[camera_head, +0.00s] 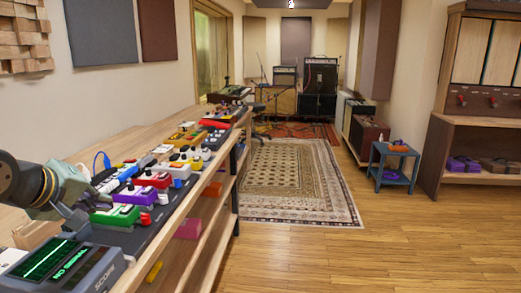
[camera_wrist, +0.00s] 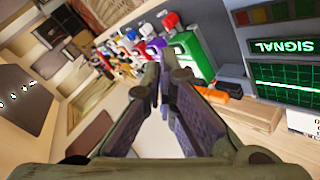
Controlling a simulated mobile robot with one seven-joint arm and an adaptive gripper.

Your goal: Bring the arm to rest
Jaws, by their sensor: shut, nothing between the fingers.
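My arm reaches in from the left edge of the head view, over the near end of the long wooden bench (camera_head: 175,235). My gripper (camera_head: 78,222) is just behind the scope box (camera_head: 62,268) and left of the green pedal (camera_head: 117,215). In the wrist view, the fingers of my gripper (camera_wrist: 165,75) come together at the tips with nothing between them. The green pedal (camera_wrist: 192,55) and the lit scope screen (camera_wrist: 285,85) show beyond and right of the fingers. I cannot tell the exact gap between the fingers and these things.
Several coloured pedals stand in a row along the bench. A blue cable (camera_head: 103,160) loops above them. A patterned rug (camera_head: 288,182) and open wooden floor lie to the right. A small blue side table (camera_head: 394,165) and a wooden cabinet (camera_head: 450,150) stand farther right.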

